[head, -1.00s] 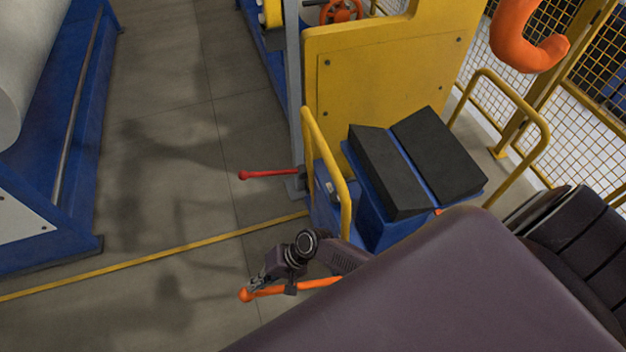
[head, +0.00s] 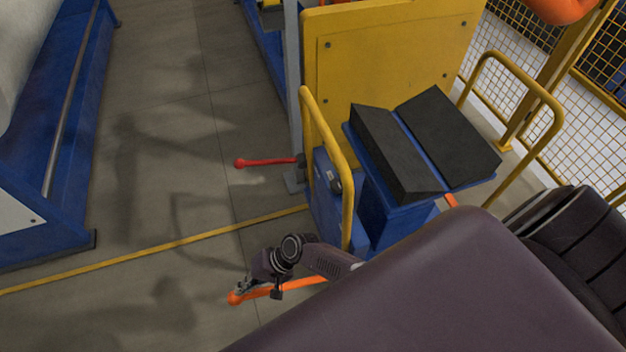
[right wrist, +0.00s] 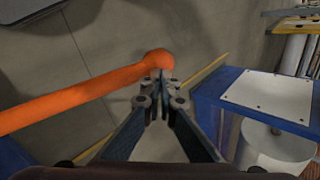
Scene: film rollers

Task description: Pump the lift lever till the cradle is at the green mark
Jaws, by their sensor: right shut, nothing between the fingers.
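The orange lever (head: 302,282) sticks out low beside the lift, its knob end to the left. It also shows in the right wrist view (right wrist: 85,97), running in from the left to its rounded knob. My right gripper (head: 241,287) is at the knob end; its fingertips (right wrist: 161,82) are shut and empty, overlapping the knob in the wrist view. I cannot tell whether they touch it. The cradle, two black sloped pads (head: 443,133) on a blue support (head: 388,215), stands above the lift base. I see no green mark. My left gripper is not in view.
A red lever (head: 264,161) juts left from the base of a grey post. Yellow rails (head: 342,165) flank the cradle, with a yellow panel (head: 380,60) behind. A blue frame (head: 62,165) with a white roll stands left. The floor between is clear.

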